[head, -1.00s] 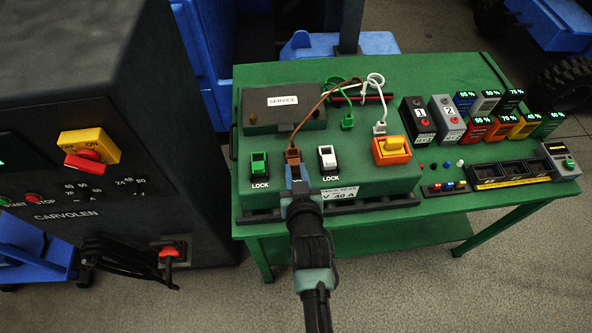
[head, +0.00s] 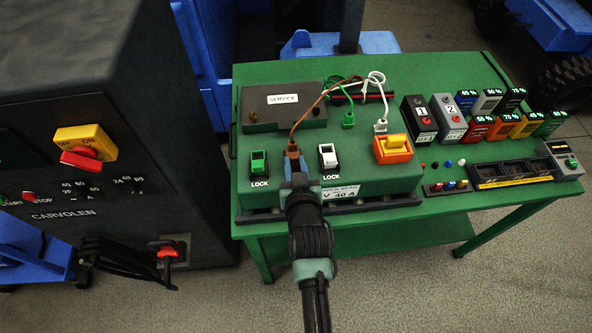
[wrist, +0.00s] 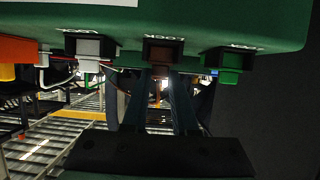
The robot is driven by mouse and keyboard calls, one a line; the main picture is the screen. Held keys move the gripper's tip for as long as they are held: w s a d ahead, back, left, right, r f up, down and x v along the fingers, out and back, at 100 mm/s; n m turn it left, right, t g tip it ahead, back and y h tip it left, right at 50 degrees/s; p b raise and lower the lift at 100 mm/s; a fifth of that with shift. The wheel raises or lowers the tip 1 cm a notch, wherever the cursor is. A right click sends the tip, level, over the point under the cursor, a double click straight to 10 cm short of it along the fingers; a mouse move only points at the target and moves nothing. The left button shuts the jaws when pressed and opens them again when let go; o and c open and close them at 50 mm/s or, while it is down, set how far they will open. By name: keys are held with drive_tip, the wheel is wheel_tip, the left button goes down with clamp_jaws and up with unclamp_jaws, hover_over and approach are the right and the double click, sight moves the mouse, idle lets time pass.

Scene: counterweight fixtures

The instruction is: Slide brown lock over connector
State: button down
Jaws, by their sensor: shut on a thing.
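The brown connector (head: 292,149) with its brown cable sits on the front of the green box, between the green lock (head: 259,163) and the white lock (head: 328,156). My gripper (head: 295,172) reaches it from the front, its fingers shut on the brown lock, which they mostly cover in the head view. In the wrist view the brown lock (wrist: 159,54) hangs under the green box edge, with my gripper's fingertips (wrist: 162,72) at it. How far the lock lies over the connector cannot be told.
The white lock (wrist: 90,47) and green lock (wrist: 230,62) stand close on either side. Numbered and percent-marked blocks stand to the right.

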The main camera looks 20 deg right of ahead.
drive_tip(key=shift+r, duration=0.15)
drive_tip(key=c, duration=0.7)
unclamp_jaws()
drive_tip(key=shift+w+d, duration=0.1)
drive_tip(key=shift+w, duration=0.1)
drive_tip(key=shift+s, duration=0.15)
drive_tip(key=b+v, duration=0.1)
drive_tip(key=v, duration=1.1)
drive_tip(key=shift+s+a, duration=0.2)
drive_tip(key=shift+s, duration=0.15)
